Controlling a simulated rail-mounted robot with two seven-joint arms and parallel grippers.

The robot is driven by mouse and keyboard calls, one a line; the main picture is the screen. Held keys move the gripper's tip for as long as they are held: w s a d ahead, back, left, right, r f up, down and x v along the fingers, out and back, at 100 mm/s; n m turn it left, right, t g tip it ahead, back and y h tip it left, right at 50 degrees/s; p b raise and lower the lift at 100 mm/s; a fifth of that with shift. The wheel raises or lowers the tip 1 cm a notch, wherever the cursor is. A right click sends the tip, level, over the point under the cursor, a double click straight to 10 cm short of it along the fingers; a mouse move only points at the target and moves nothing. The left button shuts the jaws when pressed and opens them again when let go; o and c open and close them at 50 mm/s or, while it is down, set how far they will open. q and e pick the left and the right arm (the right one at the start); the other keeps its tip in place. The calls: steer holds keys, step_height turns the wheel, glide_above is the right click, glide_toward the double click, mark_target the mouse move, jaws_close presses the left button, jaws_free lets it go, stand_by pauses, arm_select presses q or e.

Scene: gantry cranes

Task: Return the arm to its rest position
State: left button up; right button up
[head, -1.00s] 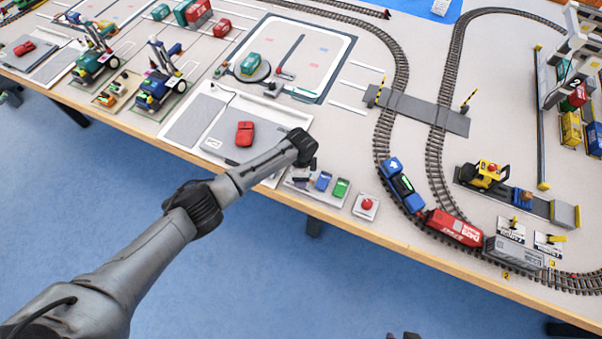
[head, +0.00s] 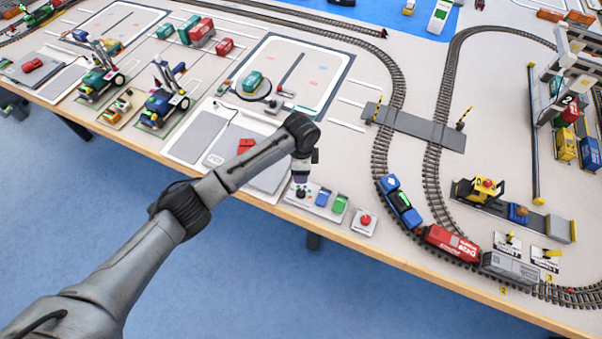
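My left arm reaches in from the lower left across the table's front edge. Its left gripper (head: 301,174) points down above the joystick end of a small control panel (head: 312,207). The gripper is small and dark here, and I cannot tell whether its fingers are open or shut. No held object shows. The panel carries a joystick (head: 300,192), a blue button (head: 323,197) and a green button (head: 340,204). My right gripper is not in view.
A red car (head: 246,146) on a grey pad is partly hidden behind my forearm. A red push button (head: 365,220) sits right of the panel. Train wagons (head: 450,243) stand on the track farther right. Toy cranes (head: 163,98) stand to the left. Blue floor lies in front.

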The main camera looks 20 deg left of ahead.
arm_select(q)
steer(key=shift+r, duration=0.35)
stand_by(0.3)
